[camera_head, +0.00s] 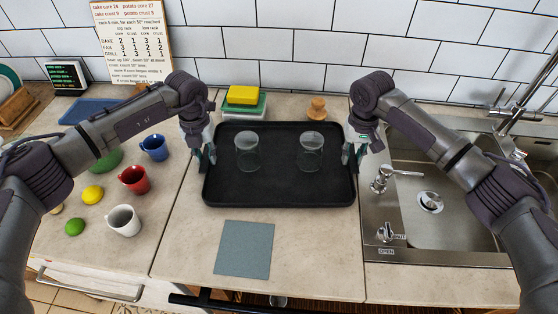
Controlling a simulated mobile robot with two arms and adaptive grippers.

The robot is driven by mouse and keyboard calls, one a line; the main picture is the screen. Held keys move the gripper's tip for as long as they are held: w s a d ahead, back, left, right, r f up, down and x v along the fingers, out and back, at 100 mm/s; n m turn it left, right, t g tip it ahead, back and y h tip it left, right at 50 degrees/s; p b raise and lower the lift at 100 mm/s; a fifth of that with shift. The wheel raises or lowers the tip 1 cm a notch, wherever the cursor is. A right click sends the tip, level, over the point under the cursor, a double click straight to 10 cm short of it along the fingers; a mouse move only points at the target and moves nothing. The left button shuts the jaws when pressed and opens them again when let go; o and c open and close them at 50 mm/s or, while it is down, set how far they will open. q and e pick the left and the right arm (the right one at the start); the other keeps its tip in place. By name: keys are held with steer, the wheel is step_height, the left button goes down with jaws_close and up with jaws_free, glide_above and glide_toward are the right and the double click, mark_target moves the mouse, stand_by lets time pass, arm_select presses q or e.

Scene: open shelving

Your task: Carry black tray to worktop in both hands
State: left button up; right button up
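The black tray (280,192) is a wide rectangle with rounded corners and a raised rim. It appears level, over the middle of the pale worktop. Two clear glasses stand upright on it, a left glass (247,152) and a right glass (311,152). My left gripper (206,158) is at the tray's left rim, and my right gripper (352,156) is at its right rim. The fingers of each show on the rim, but I cannot tell whether they are closed on it. I cannot tell whether the tray's underside touches the worktop.
A grey-blue square mat (244,250) lies in front of the tray. A sink (445,205) is at the right. Blue, red and white mugs (124,220) and fruit are at the left. A yellow sponge (243,96) on stacked boxes and a wooden item (317,108) are behind.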

arm_select(q)
jaws_close()
arm_select(e)
jaws_close()
arm_select(q)
steer(key=shift+r, duration=0.15)
arm_select(e)
steer(key=shift+r, duration=0.15)
